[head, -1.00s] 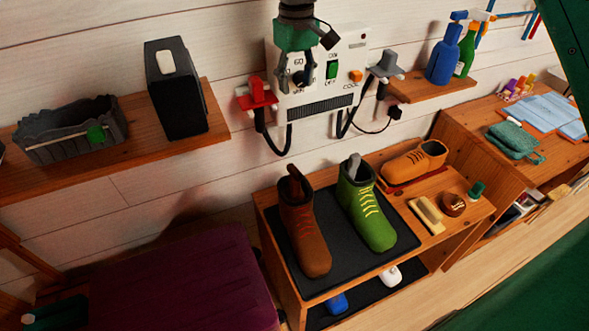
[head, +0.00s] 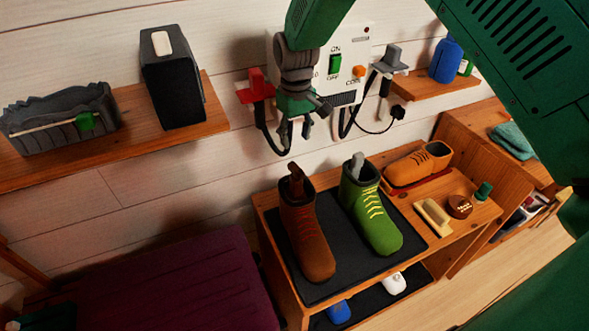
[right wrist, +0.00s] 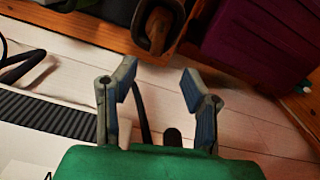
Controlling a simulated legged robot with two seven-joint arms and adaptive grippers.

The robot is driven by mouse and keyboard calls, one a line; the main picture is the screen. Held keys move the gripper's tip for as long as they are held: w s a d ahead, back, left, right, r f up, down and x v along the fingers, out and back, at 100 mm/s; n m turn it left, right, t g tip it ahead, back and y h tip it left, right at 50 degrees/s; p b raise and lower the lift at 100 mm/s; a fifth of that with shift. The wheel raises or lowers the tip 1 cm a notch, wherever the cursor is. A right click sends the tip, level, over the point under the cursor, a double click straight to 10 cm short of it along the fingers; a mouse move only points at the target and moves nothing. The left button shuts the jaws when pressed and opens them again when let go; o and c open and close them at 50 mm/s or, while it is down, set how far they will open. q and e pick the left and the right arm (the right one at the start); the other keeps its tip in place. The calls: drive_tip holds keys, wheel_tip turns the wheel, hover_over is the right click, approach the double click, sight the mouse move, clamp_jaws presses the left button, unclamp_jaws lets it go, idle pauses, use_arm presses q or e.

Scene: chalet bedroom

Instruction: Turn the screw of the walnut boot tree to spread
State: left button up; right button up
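A brown boot (head: 308,235) stands upright on the dark mat (head: 340,278) of the low wooden bench. A brown wooden piece (head: 296,182), seemingly the walnut boot tree, sticks up from its opening; the right wrist view shows wood (right wrist: 158,28) in a dark opening. Its screw is too small to make out. A green boot (head: 368,212) with a grey insert (head: 357,166) stands to its right. My right gripper (head: 293,134) is above the brown boot, before the wall unit. Its fingers (right wrist: 158,92) are apart and empty. I cannot identify my left gripper.
A white wall unit (head: 362,50) with hanging hoses is behind my right gripper. An orange boot (head: 418,160), a brush (head: 433,214) and a round tin (head: 459,206) share the bench. A purple seat (head: 170,285) is left. A shelf (head: 135,140) holds a grey basket.

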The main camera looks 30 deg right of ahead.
sight(296, 167)
wheel_tip(296, 167, down, 11)
drive_tip(key=shift+d+p, duration=0.1)
drive_tip(key=shift+p, duration=0.55)
clamp_jaws()
